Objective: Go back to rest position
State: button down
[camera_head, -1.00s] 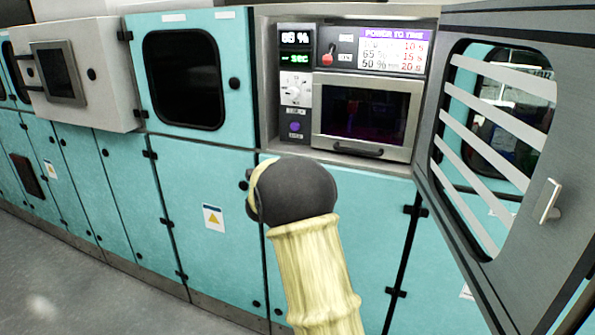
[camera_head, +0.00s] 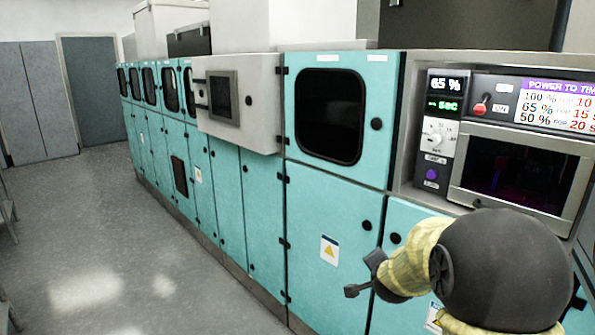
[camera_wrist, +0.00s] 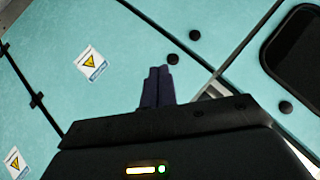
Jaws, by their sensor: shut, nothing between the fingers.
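My gripper (camera_head: 362,274) shows low in the head view, small and dark, in front of the teal cabinet doors and left of my arm's dark rounded joint. In the wrist view its two fingers (camera_wrist: 157,86) lie together, shut and empty, pointing at a teal door face with black round knobs. The gripper appears apart from the cabinets, holding nothing. The built-in machine (camera_head: 436,125) at the right has a readout of 65 % and a seconds display, a red switch, a dial and a purple button. Its dark-windowed door (camera_head: 517,172) looks shut.
Teal cabinets (camera_head: 262,200) run along the right into the distance. A grey box (camera_head: 262,102) with a dark window juts out from them. Open grey floor (camera_head: 110,235) lies to the left, with a grey door (camera_head: 95,90) at the far end.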

jog(key=s+a+f+n+g+y, duration=0.1)
jog(key=s+a+f+n+g, duration=0.2)
jog(key=s, duration=0.5)
jog(key=s+a+f+n+g+y, duration=0.1)
jog(key=s+f+n+g, duration=0.3)
jog(key=s, duration=0.5)
jog(key=s+a+f+n+g+y, duration=0.1)
jog(key=s+a+f+n, duration=0.1)
jog(key=s+n, duration=0.45)
notch_tip(320, 180, up, 14)
jog(key=s+m+p, duration=0.1)
jog(key=s+p, duration=0.1)
jog(key=p, duration=1.1)
jog(key=shift+g+p, duration=0.3)
jog(key=shift+f, duration=0.1)
